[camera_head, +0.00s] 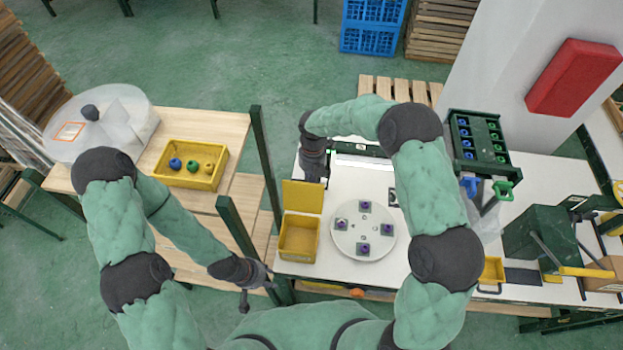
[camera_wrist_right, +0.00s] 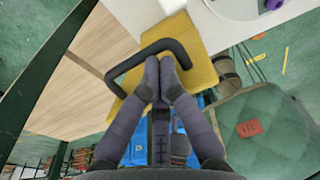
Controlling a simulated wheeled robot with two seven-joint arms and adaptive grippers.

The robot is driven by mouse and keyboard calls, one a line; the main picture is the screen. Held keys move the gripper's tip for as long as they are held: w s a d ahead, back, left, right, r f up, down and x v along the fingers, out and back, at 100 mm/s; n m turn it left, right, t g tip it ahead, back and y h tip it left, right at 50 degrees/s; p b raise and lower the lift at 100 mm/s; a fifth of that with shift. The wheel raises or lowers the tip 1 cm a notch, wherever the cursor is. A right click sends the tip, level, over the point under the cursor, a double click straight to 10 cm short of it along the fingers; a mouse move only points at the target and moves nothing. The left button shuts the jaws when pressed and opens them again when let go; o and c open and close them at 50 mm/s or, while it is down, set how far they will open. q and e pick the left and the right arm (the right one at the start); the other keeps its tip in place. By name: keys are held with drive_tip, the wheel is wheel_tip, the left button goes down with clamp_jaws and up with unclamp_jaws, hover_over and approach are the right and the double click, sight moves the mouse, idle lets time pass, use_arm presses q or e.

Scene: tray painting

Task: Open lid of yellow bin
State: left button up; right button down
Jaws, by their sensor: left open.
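The yellow bin (camera_head: 299,238) stands at the left end of the white table in the head view. Its lid (camera_head: 303,196) is raised at the bin's far edge, and the inside of the bin shows. In the right wrist view the yellow lid (camera_wrist_right: 198,83) has a black handle (camera_wrist_right: 132,66). My right gripper (camera_head: 313,178) is just beyond the lid. Its fingertips (camera_wrist_right: 160,62) are close together at the handle's loop; whether the bar is between them is unclear. My left gripper (camera_head: 244,300) is open and empty, low, left of the bin.
A round white plate (camera_head: 350,243) with several small fixtures lies right of the bin. A wooden shelf (camera_head: 225,130) on the left holds a yellow tray (camera_head: 187,184) with coloured balls. A dark green post (camera_head: 238,240) stands between the shelf and table. A dark rack (camera_head: 482,142) stands at right.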

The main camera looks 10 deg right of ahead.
wheel_tip(320, 180, up, 12)
drive_tip(key=w, duration=0.1)
drive_tip(key=shift+w+d, duration=0.15)
drive_tip(key=shift+d, duration=0.05)
idle(0.4)
drive_tip(key=shift+f, duration=0.1)
